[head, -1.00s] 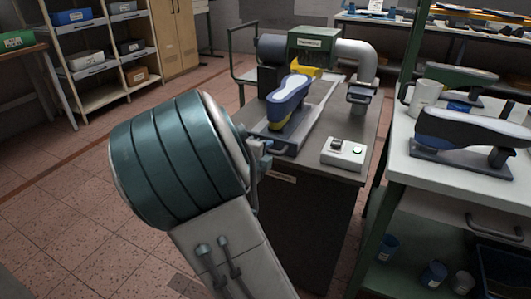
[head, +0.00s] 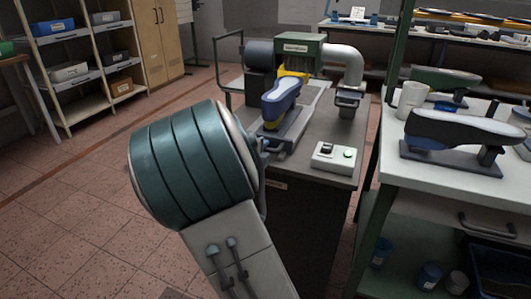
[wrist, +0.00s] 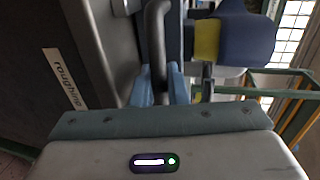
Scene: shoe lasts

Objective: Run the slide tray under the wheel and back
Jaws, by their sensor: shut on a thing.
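The slide tray (head: 307,110) lies on the bench top and carries a blue shoe last (head: 282,92) with a yellow band. Behind it stands the roughing machine (head: 301,46) with a green hood and a yellow part in front; the wheel itself is not clearly visible. My gripper (head: 264,148) is at the near end of the tray, partly hidden by my arm. In the wrist view, my gripper's blue fingers (wrist: 160,86) are shut around the dark tray handle (wrist: 156,45). The blue and yellow last (wrist: 243,38) also shows there, beyond the fingers.
A grey duct (head: 352,68) stands behind. A white table (head: 400,165) with another last stand (head: 460,140) is at right. Open floor lies at left.

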